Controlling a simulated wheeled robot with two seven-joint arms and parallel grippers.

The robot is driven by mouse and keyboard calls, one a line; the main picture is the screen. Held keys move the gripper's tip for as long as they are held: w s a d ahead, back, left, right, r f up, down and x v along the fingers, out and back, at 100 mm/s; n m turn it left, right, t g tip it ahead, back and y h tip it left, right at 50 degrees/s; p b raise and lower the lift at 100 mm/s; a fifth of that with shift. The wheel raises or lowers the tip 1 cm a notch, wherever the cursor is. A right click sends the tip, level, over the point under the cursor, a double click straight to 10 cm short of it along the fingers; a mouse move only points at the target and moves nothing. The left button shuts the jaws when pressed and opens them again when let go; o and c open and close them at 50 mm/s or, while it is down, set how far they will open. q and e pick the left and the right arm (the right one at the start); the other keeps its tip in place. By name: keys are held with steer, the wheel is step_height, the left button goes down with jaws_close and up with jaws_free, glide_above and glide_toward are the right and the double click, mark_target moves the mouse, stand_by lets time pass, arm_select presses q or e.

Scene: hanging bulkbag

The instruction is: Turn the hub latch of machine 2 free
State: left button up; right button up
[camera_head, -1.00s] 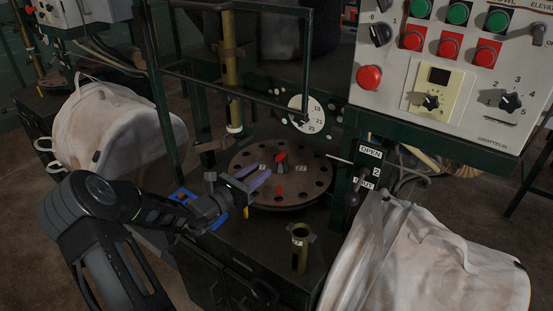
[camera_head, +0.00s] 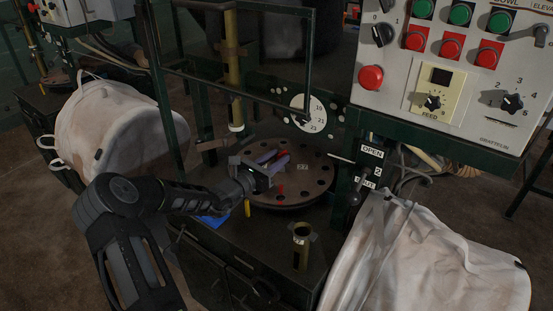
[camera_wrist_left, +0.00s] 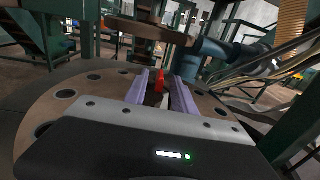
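The round dial plate (camera_head: 318,186) of machine 2 has a ring of holes. In the left wrist view a small red latch piece (camera_wrist_left: 160,77) stands at its hub, between my left gripper's two purple fingers. My left gripper (camera_head: 275,158) reaches over the plate from the left, in the head view, with its fingers apart on either side of the hub. I cannot tell whether they touch the latch. The gripper mostly hides the hub in the head view. My right gripper is not in view.
A red peg (camera_head: 280,188) stands on the plate's near side. A brass cup (camera_head: 301,248) stands at the bench's front. A green frame post (camera_head: 344,190) and OPEN/SHUT lever (camera_head: 356,190) are to the right, under the control panel (camera_head: 455,125). White bulk bags (camera_head: 425,262) flank the bench.

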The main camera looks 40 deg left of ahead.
arm_select(q)
jaws_close()
stand_by(0.3)
steer(key=shift+d, duration=0.1)
steer(key=shift+d+r+n+y, duration=0.15)
steer(key=shift+n+y, duration=0.35)
steer(key=shift+y, duration=0.3)
steer(key=shift+n+y, duration=0.3)
steer(key=shift+y, duration=0.1)
steer(key=shift+o, duration=0.3)
jaws_free()
steer(key=shift+s+f, duration=0.1)
steer(key=shift+f, duration=0.1)
